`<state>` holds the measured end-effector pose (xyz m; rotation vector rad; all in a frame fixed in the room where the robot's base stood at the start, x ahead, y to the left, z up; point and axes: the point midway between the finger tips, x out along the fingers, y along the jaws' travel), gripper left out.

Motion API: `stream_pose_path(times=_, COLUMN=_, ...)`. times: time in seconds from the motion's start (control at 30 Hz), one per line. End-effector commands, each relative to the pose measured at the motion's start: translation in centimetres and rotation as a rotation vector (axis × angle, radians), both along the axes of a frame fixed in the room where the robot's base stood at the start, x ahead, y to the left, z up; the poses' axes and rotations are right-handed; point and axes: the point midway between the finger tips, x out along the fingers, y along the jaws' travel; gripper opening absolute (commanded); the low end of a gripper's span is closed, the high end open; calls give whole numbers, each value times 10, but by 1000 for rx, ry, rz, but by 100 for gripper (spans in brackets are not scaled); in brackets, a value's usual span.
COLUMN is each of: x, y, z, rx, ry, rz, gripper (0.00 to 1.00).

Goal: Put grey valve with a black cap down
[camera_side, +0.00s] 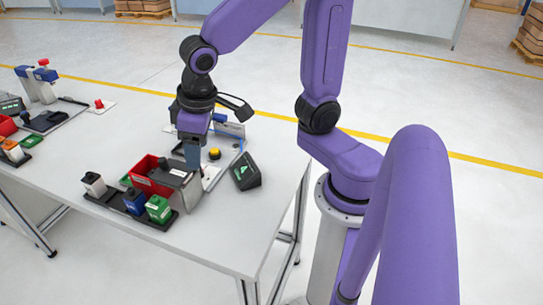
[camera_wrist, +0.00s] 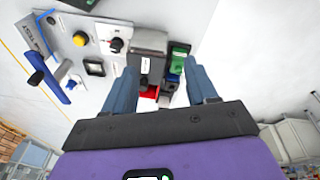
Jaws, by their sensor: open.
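A light grey valve with a black cap (camera_side: 94,184) stands upright at the left end of a black tray (camera_side: 108,202) in the side view. I cannot pick it out in the wrist view. My gripper (camera_side: 193,164) is to the right of it, low over a grey box-shaped fixture (camera_side: 190,190) beside the red bin. In the wrist view my gripper (camera_wrist: 162,88) has its two blue fingers spread wide, with the grey fixture (camera_wrist: 149,42) showing between and beyond them. Nothing is clearly held. Contact between the fingers and the fixture cannot be told.
The tray also holds a blue block (camera_side: 135,201) and a green block (camera_side: 158,209). A red bin (camera_side: 150,184) stands behind them. A panel with a yellow button (camera_side: 214,154) and a dark display (camera_side: 245,172) are to the right. The table's front right is clear.

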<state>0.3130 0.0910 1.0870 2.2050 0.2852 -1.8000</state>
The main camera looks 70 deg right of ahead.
Motion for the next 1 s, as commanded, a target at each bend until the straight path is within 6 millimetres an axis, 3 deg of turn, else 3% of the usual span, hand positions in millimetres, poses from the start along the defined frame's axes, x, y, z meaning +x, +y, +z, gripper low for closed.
stream_pose_path(times=0.03, x=-20, y=-4, z=-1, rx=-6, ry=23, rz=89, gripper=57)
stream_pose_path(times=0.2, x=-81, y=-16, z=-7, rx=-24, ry=100, rz=392, gripper=57)
stream_pose_path(times=0.4, x=-132, y=-32, z=-13, rx=-32, ry=161, rz=657, gripper=57)
stream_pose_path(times=0.6, x=-150, y=-38, z=-15, rx=-34, ry=183, rz=756, gripper=57)
stream_pose_path(times=1.0, x=-149, y=-38, z=-15, rx=-34, ry=183, rz=757, gripper=57)
